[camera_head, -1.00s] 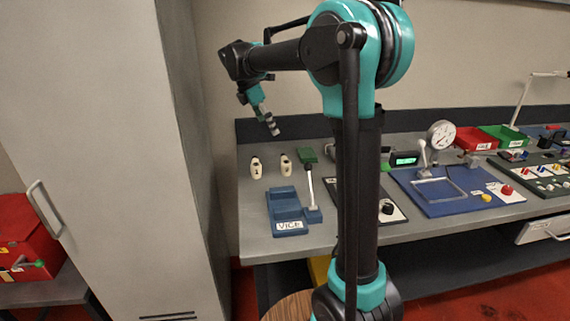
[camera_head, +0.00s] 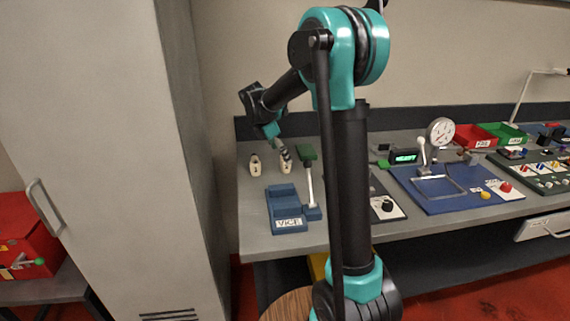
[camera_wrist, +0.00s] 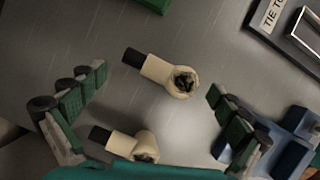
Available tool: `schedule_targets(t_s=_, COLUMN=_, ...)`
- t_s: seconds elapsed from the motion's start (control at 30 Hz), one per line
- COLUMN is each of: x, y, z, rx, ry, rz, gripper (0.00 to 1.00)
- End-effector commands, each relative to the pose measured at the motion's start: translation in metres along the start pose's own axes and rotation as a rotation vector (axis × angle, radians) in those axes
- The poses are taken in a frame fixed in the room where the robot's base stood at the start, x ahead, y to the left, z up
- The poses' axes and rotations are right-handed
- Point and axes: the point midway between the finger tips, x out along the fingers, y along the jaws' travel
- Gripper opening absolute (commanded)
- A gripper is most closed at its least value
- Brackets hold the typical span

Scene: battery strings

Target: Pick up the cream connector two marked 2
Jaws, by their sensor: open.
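Two cream connectors stand on the grey bench behind the blue vice. Connector two (camera_head: 287,168) is the right one in the head view, partly covered by my gripper (camera_head: 284,151). In the wrist view connector two (camera_wrist: 157,70) is the upper one, with a black end at the left and a dark round opening at the right. My gripper (camera_wrist: 156,86) is open, with its green-padded fingers on either side of connector two and apart from it. The other connector (camera_head: 255,166) is to the left; it shows lower in the wrist view (camera_wrist: 128,144). The markings are not readable now.
The blue vice (camera_head: 285,208) is in front of the connectors. A panel with a black knob (camera_head: 388,206) lies farther right. A tall grey cabinet (camera_head: 110,160) stands left of the bench.

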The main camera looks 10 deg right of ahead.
Motion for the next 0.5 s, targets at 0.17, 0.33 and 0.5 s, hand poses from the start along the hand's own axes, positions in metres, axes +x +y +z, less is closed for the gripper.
schedule_targets(t_s=0.17, x=0.0141, y=-0.0003, z=0.0000, rx=0.000, ry=0.000, rz=0.000, gripper=1.00)
schedule_targets(t_s=0.33, x=0.0148, y=-0.0003, z=-0.0001, rx=0.000, ry=0.000, rz=0.000, gripper=1.00)
schedule_targets(t_s=0.5, x=0.0146, y=-0.0003, z=0.0000, rx=0.000, ry=0.000, rz=0.000, gripper=0.85)
